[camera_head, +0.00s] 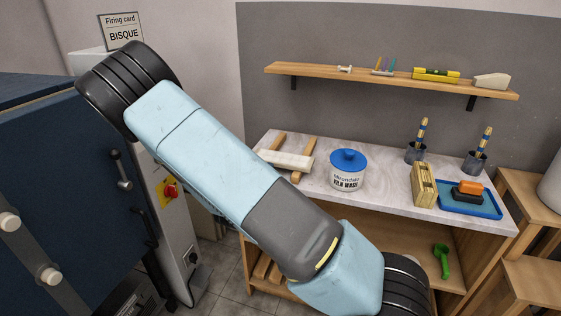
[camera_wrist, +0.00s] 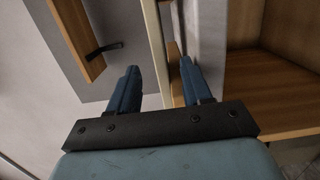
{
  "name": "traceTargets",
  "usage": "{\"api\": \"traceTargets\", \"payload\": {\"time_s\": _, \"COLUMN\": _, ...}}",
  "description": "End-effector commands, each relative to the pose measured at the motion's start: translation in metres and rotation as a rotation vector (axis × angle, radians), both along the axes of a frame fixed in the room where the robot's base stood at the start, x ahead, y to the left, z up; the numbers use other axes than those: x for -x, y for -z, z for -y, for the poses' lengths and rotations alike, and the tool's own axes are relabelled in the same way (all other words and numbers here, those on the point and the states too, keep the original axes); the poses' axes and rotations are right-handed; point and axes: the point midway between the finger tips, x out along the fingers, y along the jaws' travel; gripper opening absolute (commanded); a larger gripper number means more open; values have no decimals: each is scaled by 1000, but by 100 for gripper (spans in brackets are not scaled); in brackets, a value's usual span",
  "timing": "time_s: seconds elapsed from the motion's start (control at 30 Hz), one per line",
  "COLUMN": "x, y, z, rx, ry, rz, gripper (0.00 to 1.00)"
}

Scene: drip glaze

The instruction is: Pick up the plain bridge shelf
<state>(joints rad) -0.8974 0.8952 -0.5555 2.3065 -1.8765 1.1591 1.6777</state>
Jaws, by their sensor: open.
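A pale, flat slab (camera_head: 286,160), which looks like the plain bridge shelf, lies across two wooden bars (camera_head: 304,172) at the left of the marble-topped bench. No marking shows on its visible faces. My arm crosses the head view in front of the bench, and my gripper is outside that view. In the wrist view my gripper (camera_wrist: 160,66) is open, its two dark blue fingers apart with nothing held. A cream strip (camera_wrist: 153,45) shows beyond the gap between them; I cannot tell what it is. I cannot make out the slab in the wrist view.
A blue-lidded kiln wash jar (camera_head: 348,170) stands right of the slab. Farther right are brush cups (camera_head: 415,153), a wooden block (camera_head: 424,186) and a blue tray (camera_head: 452,206). A wall shelf (camera_head: 390,75) hangs above. The blue kiln (camera_head: 60,170) is at left.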

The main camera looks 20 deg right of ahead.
Motion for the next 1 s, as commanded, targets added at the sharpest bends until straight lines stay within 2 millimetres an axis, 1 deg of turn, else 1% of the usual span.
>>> {"api": "traceTargets", "payload": {"time_s": 0.1, "x": -7, "y": 0, "z": 6, "rx": 1, "ry": -1, "rz": -1, "gripper": 49}}
{"api": "traceTargets", "payload": {"time_s": 0.27, "x": -10, "y": 0, "z": 10, "rx": 1, "ry": 0, "rz": 0, "gripper": 49}}
{"api": "traceTargets", "payload": {"time_s": 0.37, "x": -16, "y": 0, "z": 16, "rx": 2, "ry": 0, "rz": -1, "gripper": 49}}
{"api": "traceTargets", "payload": {"time_s": 0.63, "x": -41, "y": 0, "z": 40, "rx": 1, "ry": 0, "rz": 1, "gripper": 49}}
{"api": "traceTargets", "payload": {"time_s": 0.73, "x": -46, "y": 0, "z": 43, "rx": -1, "ry": -2, "rz": 1, "gripper": 49}}
{"api": "traceTargets", "payload": {"time_s": 0.9, "x": -46, "y": 0, "z": 43, "rx": -2, "ry": -2, "rz": 1, "gripper": 49}}
{"api": "traceTargets", "payload": {"time_s": 0.93, "x": -46, "y": 0, "z": 43, "rx": -1, "ry": -2, "rz": 1, "gripper": 48}}
{"api": "traceTargets", "payload": {"time_s": 1.0, "x": -46, "y": 0, "z": 43, "rx": -1, "ry": -2, "rz": 1, "gripper": 41}}
